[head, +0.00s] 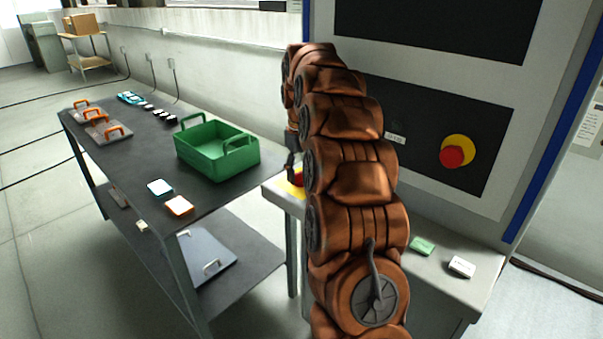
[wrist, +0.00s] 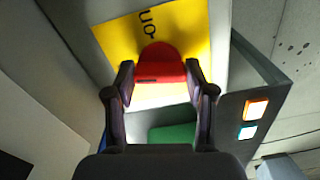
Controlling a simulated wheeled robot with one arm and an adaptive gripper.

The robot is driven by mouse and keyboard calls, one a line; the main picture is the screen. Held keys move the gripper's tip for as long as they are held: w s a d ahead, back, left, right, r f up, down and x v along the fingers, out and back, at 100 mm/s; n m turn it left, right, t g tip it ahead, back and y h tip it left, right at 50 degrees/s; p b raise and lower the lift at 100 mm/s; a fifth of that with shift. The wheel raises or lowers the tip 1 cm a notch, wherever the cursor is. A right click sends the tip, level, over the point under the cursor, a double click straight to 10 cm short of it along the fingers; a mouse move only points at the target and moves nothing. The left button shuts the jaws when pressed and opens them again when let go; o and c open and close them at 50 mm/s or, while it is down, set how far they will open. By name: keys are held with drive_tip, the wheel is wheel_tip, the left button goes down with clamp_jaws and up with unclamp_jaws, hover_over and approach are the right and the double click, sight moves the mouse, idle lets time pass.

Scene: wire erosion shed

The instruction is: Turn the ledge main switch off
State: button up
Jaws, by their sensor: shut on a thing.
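The ledge main switch is a red knob (wrist: 160,66) on a yellow plate (wrist: 112,38) in the wrist view. Dark lettering that looks like ON, turned in the picture, shows on the plate beyond the knob. My gripper (wrist: 160,78) has one finger on each side of the knob and is shut on it. In the head view the red knob (head: 298,179) and yellow plate (head: 290,189) sit on the grey ledge (head: 455,287), mostly hidden behind my arm. The knob's exact pointing direction is hard to tell.
A dark table (head: 140,170) stands left of the ledge with a green crate (head: 220,165) and small boxes. A cabinet panel behind the ledge carries another red knob on yellow (head: 453,156). Green (head: 422,246) and white (head: 461,266) blocks lie on the ledge's right part.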

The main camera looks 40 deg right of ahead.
sight(301, 172)
drive_tip(key=shift+n, duration=1.2)
drive_tip(key=o, duration=1.2)
drive_tip(key=shift+c, duration=0.2)
drive_tip(key=shift+r, duration=3.8)
